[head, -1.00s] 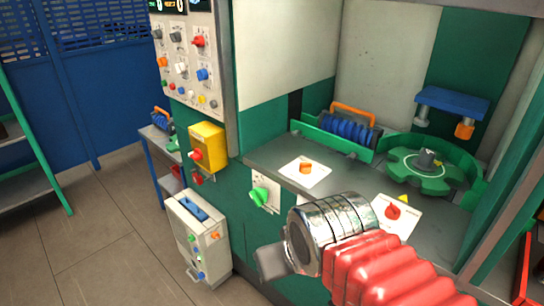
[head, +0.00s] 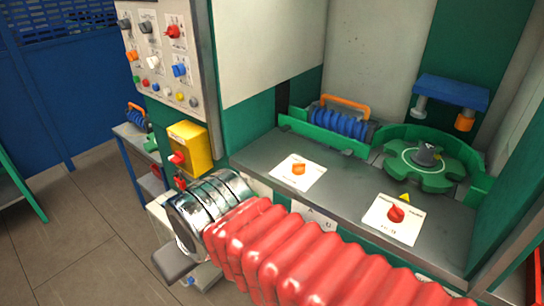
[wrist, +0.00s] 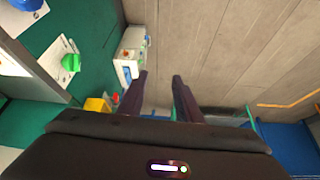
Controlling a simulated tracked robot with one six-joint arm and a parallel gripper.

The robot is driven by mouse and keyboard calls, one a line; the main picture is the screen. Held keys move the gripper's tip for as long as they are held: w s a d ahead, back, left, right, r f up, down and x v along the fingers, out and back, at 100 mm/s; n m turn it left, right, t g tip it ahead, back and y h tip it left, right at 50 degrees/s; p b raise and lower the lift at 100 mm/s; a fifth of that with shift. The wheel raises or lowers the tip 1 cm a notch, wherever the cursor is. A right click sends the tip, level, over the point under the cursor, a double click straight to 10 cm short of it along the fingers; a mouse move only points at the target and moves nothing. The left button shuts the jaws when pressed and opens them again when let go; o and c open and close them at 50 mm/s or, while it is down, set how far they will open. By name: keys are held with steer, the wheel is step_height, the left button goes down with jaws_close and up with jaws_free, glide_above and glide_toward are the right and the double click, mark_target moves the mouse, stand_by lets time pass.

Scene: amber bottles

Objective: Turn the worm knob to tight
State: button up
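An orange knob (head: 298,169) on a white plate sits on the grey counter, in front of a blue ribbed worm-like roller (head: 340,124) with an orange handle. A red knob (head: 396,213) on another white plate sits to its right. The labels are too small to tell which one is the worm knob. A green knob (wrist: 70,63) on a white plate shows at the left of the wrist view; my arm hides it in the head view. My gripper (wrist: 160,76) has its two fingers apart with nothing between them. It hangs off the counter's left front, away from these knobs.
A green star-shaped wheel (head: 425,164) stands at the counter's right, under a blue bracket (head: 450,92). A yellow box (head: 189,147) juts from the cabinet front below a knob panel (head: 163,60). A white box (wrist: 130,55) stands on the floor. Open floor lies to the left.

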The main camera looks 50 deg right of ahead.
steer(key=shift+w, duration=0.4)
steer(key=shift+o, duration=0.5)
steer(key=shift+o, duration=1.4)
steer(key=shift+w+d+r, duration=0.2)
steer(key=shift+w+r, duration=0.05)
steer(key=shift+r, duration=0.05)
steer(key=shift+o, duration=0.5)
steer(key=w+d+r+m+g+h, duration=0.1)
steer(key=w+d+r+m, duration=0.3)
steer(key=d, duration=0.3)
steer(key=shift+w+r+g, duration=0.3)
steer(key=shift+w+r, duration=0.3)
steer(key=shift+w, duration=0.05)
steer(key=w+d+r+m+g, duration=0.15)
steer(key=d+m, duration=0.25)
steer(key=d, duration=0.6)
steer(key=w+d+r+m+g, duration=0.1)
steer(key=w+d+r+m, duration=0.25)
steer(key=d, duration=0.75)
steer(key=s+d+m, duration=0.1)
steer(key=d+m, duration=0.1)
steer(key=d, duration=0.4)
steer(key=s+d+f+m+g+y, duration=0.1)
steer(key=s+d+m, duration=0.1)
steer(key=d, duration=0.5)
steer(key=shift+f+m, duration=0.3)
steer(key=shift+m, duration=0.35)
